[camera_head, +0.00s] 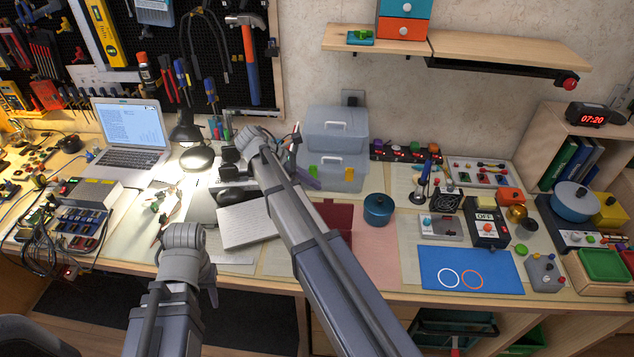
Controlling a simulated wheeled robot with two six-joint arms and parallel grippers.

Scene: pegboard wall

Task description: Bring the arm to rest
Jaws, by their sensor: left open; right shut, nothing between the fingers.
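My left arm rises from the lower left, its rounded joint in front of the bench's front edge. My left gripper (211,287) is mostly hidden by that arm; only a small grey part shows beside it, and it is open, with nothing seen in it. My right arm reaches up over the bench from the lower right, its end joint between the lamp and the clear storage boxes. My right gripper (229,163) shows as dark parts left of that joint.
The workbench (270,285) is crowded. A laptop (128,134), a lamp (197,157) and electronics fill its left. Storage boxes (335,150), a blue pot (378,209) and a blue mat (470,270) stand right of my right arm. A shelf (480,50) juts from the wall above.

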